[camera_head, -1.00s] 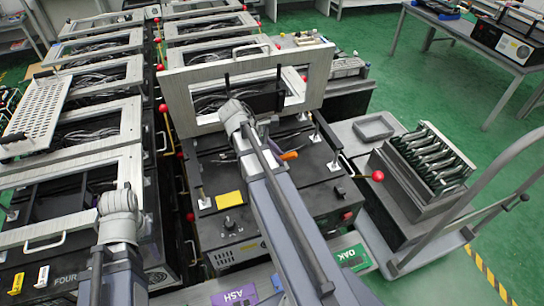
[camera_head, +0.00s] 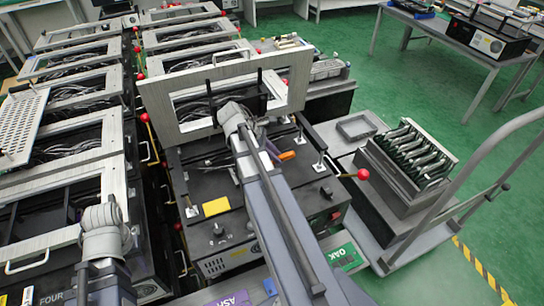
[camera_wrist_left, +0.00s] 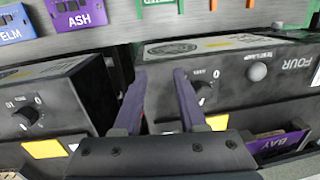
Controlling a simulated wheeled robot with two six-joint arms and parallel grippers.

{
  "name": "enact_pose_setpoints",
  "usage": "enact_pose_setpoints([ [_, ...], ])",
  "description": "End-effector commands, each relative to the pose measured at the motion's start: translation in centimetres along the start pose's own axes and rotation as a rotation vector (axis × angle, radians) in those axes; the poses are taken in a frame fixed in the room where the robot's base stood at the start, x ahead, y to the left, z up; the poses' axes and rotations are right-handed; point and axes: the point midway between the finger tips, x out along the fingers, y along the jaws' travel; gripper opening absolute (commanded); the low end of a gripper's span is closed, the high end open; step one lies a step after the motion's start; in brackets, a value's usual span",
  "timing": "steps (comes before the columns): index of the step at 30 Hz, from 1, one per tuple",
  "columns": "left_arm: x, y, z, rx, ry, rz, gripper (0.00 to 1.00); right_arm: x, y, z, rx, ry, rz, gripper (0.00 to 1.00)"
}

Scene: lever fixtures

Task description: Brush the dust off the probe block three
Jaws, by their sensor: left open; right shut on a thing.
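A black test fixture with a raised silver lid frame (camera_head: 158,97) stands in the middle of the head view. Its number is not readable, so I cannot tell whether it is three. My right gripper (camera_head: 246,130) is over its top, partly hidden by its own arm. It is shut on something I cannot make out. An orange piece (camera_head: 287,155) shows just right of it on the fixture. My left gripper (camera_wrist_left: 160,76) is open and empty in the left wrist view, its dark purple fingers in front of black boxes. In the head view its wrist (camera_head: 103,220) is at lower left.
A box marked FOUR (camera_wrist_left: 292,65) and an ASH label (camera_wrist_left: 82,14) show in the left wrist view. Rows of fixtures with raised frames fill the left. A cart with a rack (camera_head: 410,150) and grey tray (camera_head: 357,127) stands at right.

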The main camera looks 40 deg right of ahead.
Motion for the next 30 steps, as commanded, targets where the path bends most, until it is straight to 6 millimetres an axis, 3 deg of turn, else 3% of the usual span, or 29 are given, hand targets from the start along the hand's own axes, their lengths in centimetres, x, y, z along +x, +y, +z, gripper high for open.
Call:
enact_pose_setpoints([
  [30, -0.1, 0.0, 0.0, 0.0, 0.0, 0.0, 0.41, -2.8, -2.0, -3.4, 0.0, -0.001, 0.0, 0.0],
])
